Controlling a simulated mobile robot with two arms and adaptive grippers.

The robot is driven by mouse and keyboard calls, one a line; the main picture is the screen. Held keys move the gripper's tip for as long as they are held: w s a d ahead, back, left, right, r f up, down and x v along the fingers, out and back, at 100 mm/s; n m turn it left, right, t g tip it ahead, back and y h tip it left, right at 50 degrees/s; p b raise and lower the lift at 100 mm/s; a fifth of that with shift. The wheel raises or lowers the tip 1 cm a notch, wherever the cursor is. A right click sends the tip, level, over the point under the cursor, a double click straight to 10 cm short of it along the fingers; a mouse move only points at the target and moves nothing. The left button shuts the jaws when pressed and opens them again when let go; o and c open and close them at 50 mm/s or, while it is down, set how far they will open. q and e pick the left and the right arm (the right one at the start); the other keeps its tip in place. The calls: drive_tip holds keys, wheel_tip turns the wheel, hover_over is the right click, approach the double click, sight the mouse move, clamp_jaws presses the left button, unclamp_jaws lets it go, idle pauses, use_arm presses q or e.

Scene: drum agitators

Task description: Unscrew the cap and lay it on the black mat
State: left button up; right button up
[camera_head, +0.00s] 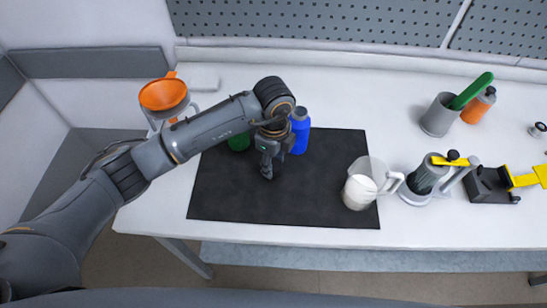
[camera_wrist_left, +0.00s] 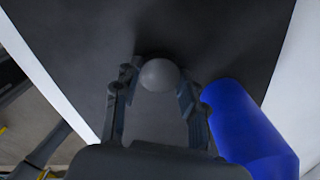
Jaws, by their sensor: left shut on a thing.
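My left gripper (camera_head: 267,172) points down over the black mat (camera_head: 225,190), just left of the blue bottle (camera_head: 300,135). In the left wrist view the left gripper (camera_wrist_left: 156,82) is shut on a smooth grey rounded piece (camera_wrist_left: 159,75), which looks like the cap. The mat (camera_wrist_left: 225,40) lies below it; whether the cap touches the mat I cannot tell. The blue bottle (camera_wrist_left: 248,130) is close beside the fingers on the right and apart from the cap. In the head view the cap is hidden by the gripper. My right gripper is not in view.
A green item (camera_head: 238,141) is partly hidden behind my arm. A clear jug (camera_head: 362,185) with white contents stands on the mat's right edge. An orange funnel (camera_head: 164,95) is at the left. A grey cup (camera_head: 438,115) stands back right. The mat's front is clear.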

sight(274, 164)
use_arm(q)
drive_tip(key=shift+f, duration=0.2)
drive_tip(key=o, duration=1.3)
drive_tip(key=shift+r, duration=0.15)
wheel_tip(274, 164, up, 12)
drive_tip(key=b, duration=0.3)
